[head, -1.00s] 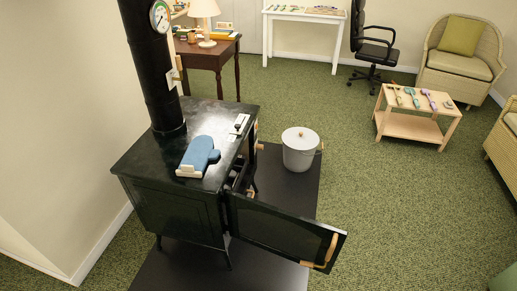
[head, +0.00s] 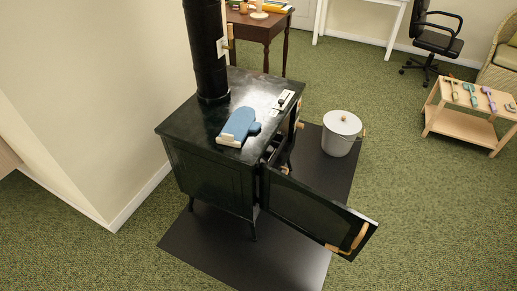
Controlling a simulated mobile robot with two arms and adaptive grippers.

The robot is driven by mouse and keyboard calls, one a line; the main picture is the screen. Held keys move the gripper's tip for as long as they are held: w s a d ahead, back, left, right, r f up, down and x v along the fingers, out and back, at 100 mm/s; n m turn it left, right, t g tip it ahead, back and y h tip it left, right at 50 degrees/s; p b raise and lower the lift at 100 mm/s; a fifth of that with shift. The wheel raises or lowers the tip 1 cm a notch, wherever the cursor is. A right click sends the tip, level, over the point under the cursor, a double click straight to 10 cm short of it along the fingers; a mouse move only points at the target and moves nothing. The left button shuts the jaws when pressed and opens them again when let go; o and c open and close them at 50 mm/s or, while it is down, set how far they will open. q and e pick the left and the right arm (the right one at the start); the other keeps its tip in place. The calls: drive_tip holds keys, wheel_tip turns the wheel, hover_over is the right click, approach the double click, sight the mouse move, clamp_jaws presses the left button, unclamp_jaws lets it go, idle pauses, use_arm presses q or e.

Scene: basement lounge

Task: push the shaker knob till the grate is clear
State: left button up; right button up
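The black stove (head: 207,179) stands left of the middle in the head view, with its door (head: 310,212) swung open toward the lower right. A small wooden knob (head: 299,125) shows at its right front edge, and another small wooden piece (head: 284,171) shows lower, by the door opening. I cannot tell which of them is the shaker knob. The grate is hidden inside the stove, and the opening is dark. A wooden handle (head: 355,238) is on the door's far end. Neither of my grippers is in view.
A blue mitt (head: 239,124) lies on the stove top, below the black pipe (head: 206,50). A lidded pale bucket (head: 340,132) stands on the dark floor plate (head: 290,259) right of the stove. Green carpet (head: 430,220) is clear at the lower right.

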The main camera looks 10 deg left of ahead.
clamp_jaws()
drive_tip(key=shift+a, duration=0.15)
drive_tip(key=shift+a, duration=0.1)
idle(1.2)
